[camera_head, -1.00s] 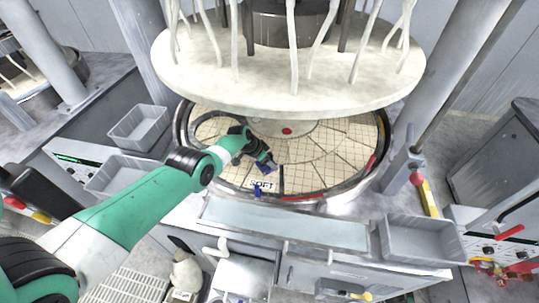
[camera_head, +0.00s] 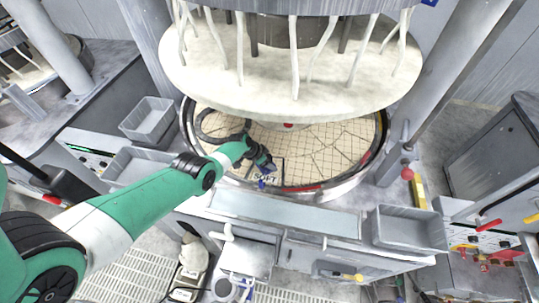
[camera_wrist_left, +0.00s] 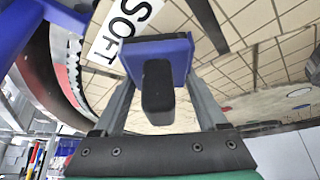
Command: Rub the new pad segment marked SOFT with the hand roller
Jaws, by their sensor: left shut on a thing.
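The round platen (camera_head: 335,175) carries tan, grid-marked pad segments. The label also shows large at the upper left of the left wrist view (camera_wrist_left: 125,28). My left gripper (camera_head: 266,164) is over the platen just behind the label. It is shut on a blue tool with a black grip (camera_wrist_left: 158,85), apparently the hand roller. The tool's blue body lies beside the label in the wrist view. Its underside is hidden, so I cannot tell whether it touches the pad. My right gripper is out of view.
A large pale disc (camera_head: 290,85) with hanging hoses overhangs the back of the platen. The platen has a raised metal rim. Grey bins stand at the left (camera_head: 148,118) and right (camera_head: 408,232). A small blue item (camera_head: 262,184) is at the near rim.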

